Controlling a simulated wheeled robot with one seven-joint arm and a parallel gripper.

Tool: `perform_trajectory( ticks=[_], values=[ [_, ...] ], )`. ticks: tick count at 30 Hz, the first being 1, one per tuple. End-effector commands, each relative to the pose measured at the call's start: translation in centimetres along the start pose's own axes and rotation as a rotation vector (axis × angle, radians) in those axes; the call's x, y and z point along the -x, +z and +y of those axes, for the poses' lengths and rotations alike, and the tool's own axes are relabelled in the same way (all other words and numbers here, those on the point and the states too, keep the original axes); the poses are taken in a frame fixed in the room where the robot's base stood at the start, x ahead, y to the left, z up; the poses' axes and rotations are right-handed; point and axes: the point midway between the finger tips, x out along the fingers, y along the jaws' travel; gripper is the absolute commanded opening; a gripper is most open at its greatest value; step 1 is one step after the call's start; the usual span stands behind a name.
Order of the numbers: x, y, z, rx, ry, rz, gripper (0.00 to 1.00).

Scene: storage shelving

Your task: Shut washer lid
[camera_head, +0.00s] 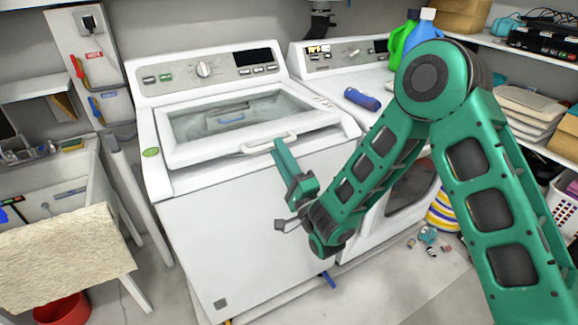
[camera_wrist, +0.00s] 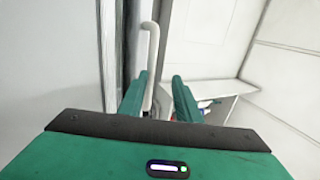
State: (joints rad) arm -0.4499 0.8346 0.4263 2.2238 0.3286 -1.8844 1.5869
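The white top-load washer (camera_head: 230,240) stands at centre in the head view. Its lid (camera_head: 185,152), with a glass window, lies at a low angle and its front edge looks slightly raised; the exact gap is hard to tell. A white bar handle (camera_head: 250,149) runs along the lid's front edge. My green gripper (camera_head: 281,150) is at the right part of this handle, in front of the lid. In the wrist view the handle (camera_wrist: 152,45) passes between the two parted fingers of my gripper (camera_wrist: 158,82). Contact with the fingers is unclear.
A second white machine (camera_head: 350,70) stands to the right with a blue-purple item (camera_head: 362,99) and bottles (camera_head: 405,38) on top. A sink (camera_head: 55,185) with a beige towel (camera_head: 65,255) is at left. Shelves stand at right. Small items (camera_head: 430,238) lie on the floor.

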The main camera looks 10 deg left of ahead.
Motion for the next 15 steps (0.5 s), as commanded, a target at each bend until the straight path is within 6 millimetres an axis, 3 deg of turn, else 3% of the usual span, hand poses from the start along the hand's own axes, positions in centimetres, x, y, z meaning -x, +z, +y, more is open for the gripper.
perform_trajectory(
  ticks=[4,15],
  values=[
    [3.1,-0.1,0.1,0.002,0.002,0.0,0.3],
    [4.7,0.0,0.2,0.003,0.0,-0.005,0.3]
  ],
)
